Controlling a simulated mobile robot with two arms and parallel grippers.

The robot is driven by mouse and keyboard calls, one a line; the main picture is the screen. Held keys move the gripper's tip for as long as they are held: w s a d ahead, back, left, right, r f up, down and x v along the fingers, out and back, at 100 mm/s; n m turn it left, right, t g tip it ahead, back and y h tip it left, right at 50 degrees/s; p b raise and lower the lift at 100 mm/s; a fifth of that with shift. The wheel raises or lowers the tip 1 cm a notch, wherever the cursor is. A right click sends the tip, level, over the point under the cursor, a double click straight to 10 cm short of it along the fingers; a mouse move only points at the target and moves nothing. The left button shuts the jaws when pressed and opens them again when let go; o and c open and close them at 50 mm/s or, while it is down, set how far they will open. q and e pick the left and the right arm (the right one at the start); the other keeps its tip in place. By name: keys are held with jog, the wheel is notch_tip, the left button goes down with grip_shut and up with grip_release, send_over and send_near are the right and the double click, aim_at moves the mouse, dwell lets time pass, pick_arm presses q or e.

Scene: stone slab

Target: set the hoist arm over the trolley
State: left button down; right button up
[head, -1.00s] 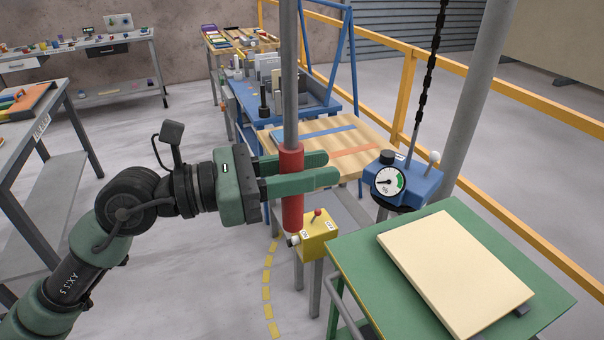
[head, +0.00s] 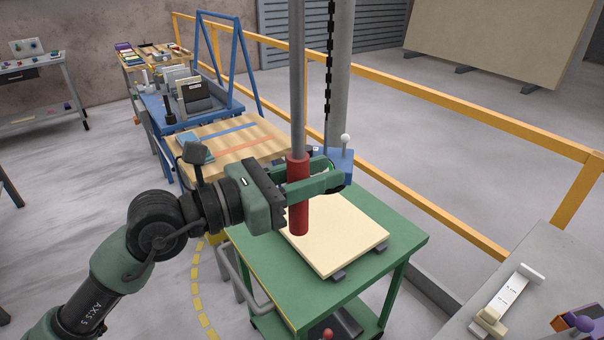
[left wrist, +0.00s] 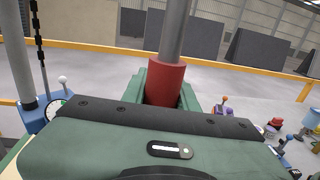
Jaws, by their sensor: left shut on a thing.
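My left gripper (head: 312,182) is shut on the red handle (head: 298,218) at the lower end of an upright grey bar (head: 297,70). The handle also shows in the left wrist view (left wrist: 166,82). In the head view, the handle overlaps the cream slab (head: 340,240) on the green trolley (head: 395,228); its exact height above the slab is unclear. Behind my fingers is the blue unit (head: 340,163) with a white knob, mostly hidden; a dark chain (head: 329,80) runs up beside it. My right gripper is out of view.
A yellow rail (head: 430,95) runs behind the trolley. A wooden-topped table (head: 225,135) and a blue rack (head: 165,120) stand back left. A grey bench (head: 540,270) with small items is at lower right. Open floor lies at left.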

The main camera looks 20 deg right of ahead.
pick_arm(q)
jog(key=shift+d+r, duration=0.35)
jog(key=c, duration=1.3)
grip_release()
jog(key=shift+w, duration=0.1)
jog(key=shift+o, duration=0.9)
jog(key=shift+w+d+f, duration=0.2)
jog(key=shift+w+f, duration=0.05)
jog(key=shift+f, duration=0.05)
jog(key=s+a+b, duration=0.1)
jog(key=a+b, duration=0.2)
jog(key=a, duration=0.4)
jog(key=shift+s+a, duration=0.2)
jog(key=shift+a, duration=0.15)
